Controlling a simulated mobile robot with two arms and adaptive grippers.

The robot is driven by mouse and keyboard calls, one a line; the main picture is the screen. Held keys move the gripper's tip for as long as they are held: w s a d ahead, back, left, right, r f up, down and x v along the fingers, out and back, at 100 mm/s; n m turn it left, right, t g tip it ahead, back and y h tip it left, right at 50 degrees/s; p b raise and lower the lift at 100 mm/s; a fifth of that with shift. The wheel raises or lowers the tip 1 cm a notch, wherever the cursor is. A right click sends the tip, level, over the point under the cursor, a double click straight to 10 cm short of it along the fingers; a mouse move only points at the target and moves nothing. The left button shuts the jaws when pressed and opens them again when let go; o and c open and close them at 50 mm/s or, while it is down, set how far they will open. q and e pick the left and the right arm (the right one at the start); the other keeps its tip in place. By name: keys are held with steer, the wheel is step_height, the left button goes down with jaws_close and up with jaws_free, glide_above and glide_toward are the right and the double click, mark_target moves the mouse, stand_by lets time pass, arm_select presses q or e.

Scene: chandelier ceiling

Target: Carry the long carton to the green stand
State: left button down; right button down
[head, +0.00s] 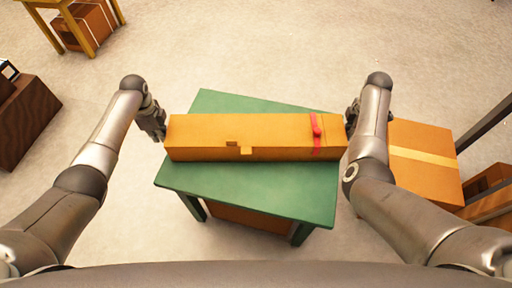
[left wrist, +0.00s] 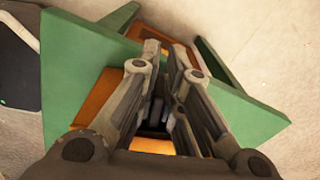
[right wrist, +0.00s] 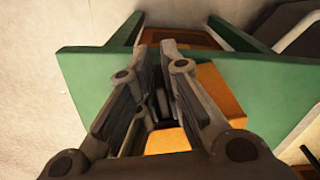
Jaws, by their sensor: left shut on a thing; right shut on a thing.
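The long carton (head: 260,130) is orange-brown with a red ribbon near its right end. It lies crosswise over the top of the green stand (head: 250,190), and both its ends reach past the stand's side edges. I cannot tell whether it touches the top. My left gripper (head: 160,130) is shut on its left end. My right gripper (head: 350,118) is shut on its right end, partly hidden by my forearm. Part of the carton shows low between the fingers in the left wrist view (left wrist: 152,145) and in the right wrist view (right wrist: 168,141).
A brown box (head: 250,217) sits under the green stand. A taped carton (head: 420,145) stands close to the right of the stand. A yellow table (head: 75,20) with a box beneath is at the back left, and a dark wooden box (head: 25,120) is at left. The floor behind is clear.

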arm_select(q)
steer(key=shift+f, duration=0.3)
arm_select(e)
steer(key=shift+f, duration=0.3)
arm_select(q)
steer(key=c, duration=1.6)
jaws_free()
steer(key=shift+r, duration=0.1)
arm_select(e)
steer(key=c, duration=1.6)
jaws_free()
arm_select(q)
steer(key=shift+o, duration=0.2)
arm_select(e)
steer(key=shift+o, duration=0.2)
arm_select(q)
step_height(320, 180, up, 12)
steer(key=shift+f, duration=0.15)
arm_select(e)
steer(key=shift+r, duration=0.55)
step_height(320, 180, up, 11)
